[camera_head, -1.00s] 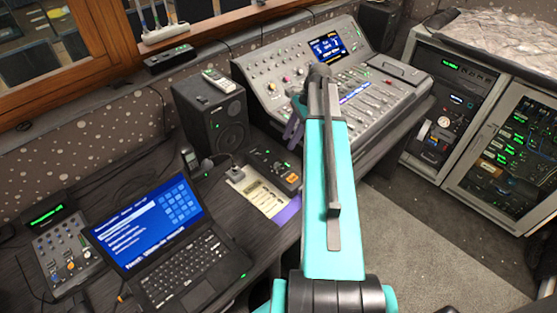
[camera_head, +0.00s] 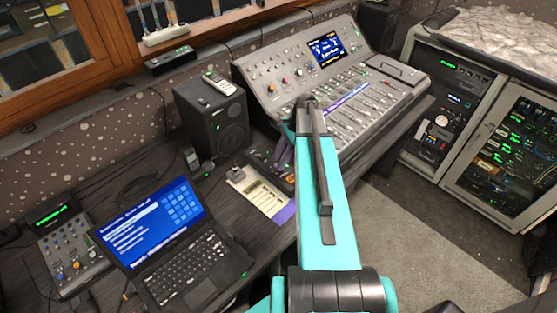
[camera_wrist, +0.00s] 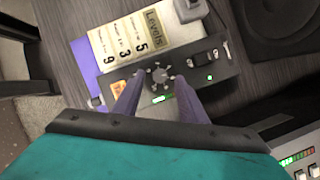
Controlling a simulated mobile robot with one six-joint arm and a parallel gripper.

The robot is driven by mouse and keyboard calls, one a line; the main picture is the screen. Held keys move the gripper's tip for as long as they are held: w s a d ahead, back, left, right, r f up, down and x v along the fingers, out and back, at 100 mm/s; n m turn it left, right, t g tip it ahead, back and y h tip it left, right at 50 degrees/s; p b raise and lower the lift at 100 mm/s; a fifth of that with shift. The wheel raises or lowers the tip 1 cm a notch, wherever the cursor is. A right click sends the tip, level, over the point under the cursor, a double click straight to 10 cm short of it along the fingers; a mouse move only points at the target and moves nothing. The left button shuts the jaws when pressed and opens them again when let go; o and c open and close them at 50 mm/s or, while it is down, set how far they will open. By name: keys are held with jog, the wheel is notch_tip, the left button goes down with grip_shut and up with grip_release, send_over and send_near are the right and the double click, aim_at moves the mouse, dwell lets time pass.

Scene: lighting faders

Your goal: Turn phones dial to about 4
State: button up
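A small black box (camera_wrist: 218,72) with a round dial (camera_wrist: 160,75) shows in the wrist view. Pale marks ring the dial. A green light shows below it and a red-lettered orange label sits to its left. My gripper (camera_wrist: 159,78) has two purple fingers, spread apart, one on each side of the dial. I see no clear contact with it. A cream card headed "Levels" (camera_wrist: 128,38) beside the box shows the numbers 5, 3 and 9; its row names are too small to read.
A black speaker (camera_head: 213,115) stands behind the box. A large mixing console (camera_head: 330,75) lies to the right, close to my arm. A laptop (camera_head: 165,245) and a small mixer (camera_head: 68,250) are on the left of the desk.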

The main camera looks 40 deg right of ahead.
jog(key=shift+x, duration=0.9)
grip_shut()
jog(key=shift+w+n, duration=0.1)
jog(key=shift+n, duration=0.4)
jog(key=shift+w+n+g, duration=0.2)
jog(key=shift+n+g, duration=0.4)
jog(key=shift+n, duration=0.6)
jog(key=n, duration=0.2)
jog(key=n+g+b, duration=0.1)
jog(key=n, duration=0.1)
jog(key=shift+g+h, duration=0.3)
